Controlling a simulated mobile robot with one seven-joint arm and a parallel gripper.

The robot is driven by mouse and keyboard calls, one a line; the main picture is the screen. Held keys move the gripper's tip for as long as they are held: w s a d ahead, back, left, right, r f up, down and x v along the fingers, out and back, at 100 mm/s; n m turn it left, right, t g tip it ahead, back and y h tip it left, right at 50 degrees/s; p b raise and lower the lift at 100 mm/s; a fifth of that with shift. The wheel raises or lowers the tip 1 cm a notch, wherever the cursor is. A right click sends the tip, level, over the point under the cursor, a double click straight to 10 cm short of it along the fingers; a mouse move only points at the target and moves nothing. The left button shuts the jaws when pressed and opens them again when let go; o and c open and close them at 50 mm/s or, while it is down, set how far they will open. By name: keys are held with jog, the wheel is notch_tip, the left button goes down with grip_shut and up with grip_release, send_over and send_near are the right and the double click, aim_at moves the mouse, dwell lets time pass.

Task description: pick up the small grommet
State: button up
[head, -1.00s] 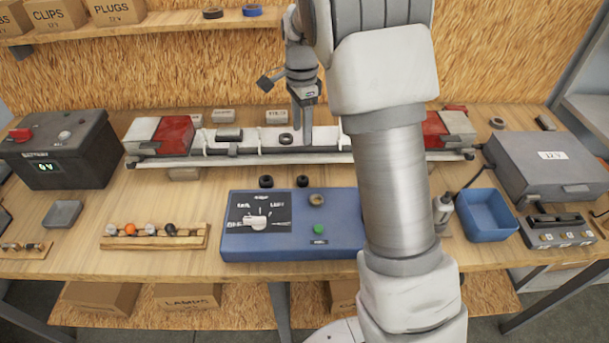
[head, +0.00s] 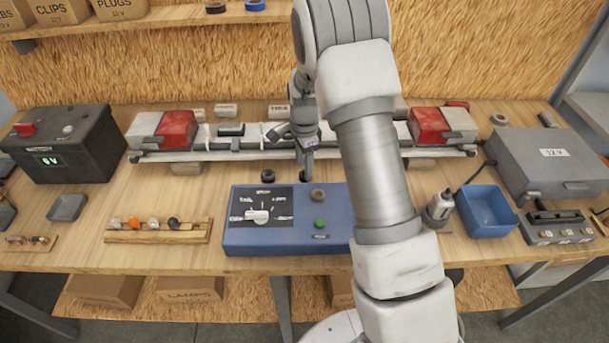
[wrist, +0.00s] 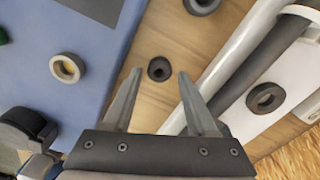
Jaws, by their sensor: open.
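The small grommet (wrist: 159,69) is a dark ring lying flat on the bare wood between the blue box and the trailer frame. In the wrist view my gripper (wrist: 160,73) is open and empty, with the ring showing between its fingertips. Whether the tips have reached the ring's height I cannot tell. In the head view my gripper (head: 305,172) hangs over the bench behind the blue box and hides the small grommet. A larger black ring (head: 267,175) lies to its left; it also shows at the top of the wrist view (wrist: 201,4).
The blue box (head: 290,241) carries a tan ring (head: 318,195) and a green button. Another dark ring (wrist: 266,97) rests on the trailer frame (head: 262,135). A blue tray (head: 487,212) stands to the right.

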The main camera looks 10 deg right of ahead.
notch_tip(320, 180, down, 3)
jog(key=shift+f, duration=0.2)
jog(key=c, duration=0.7)
jog(key=shift+c, duration=0.2)
jog(key=shift+r, duration=0.1)
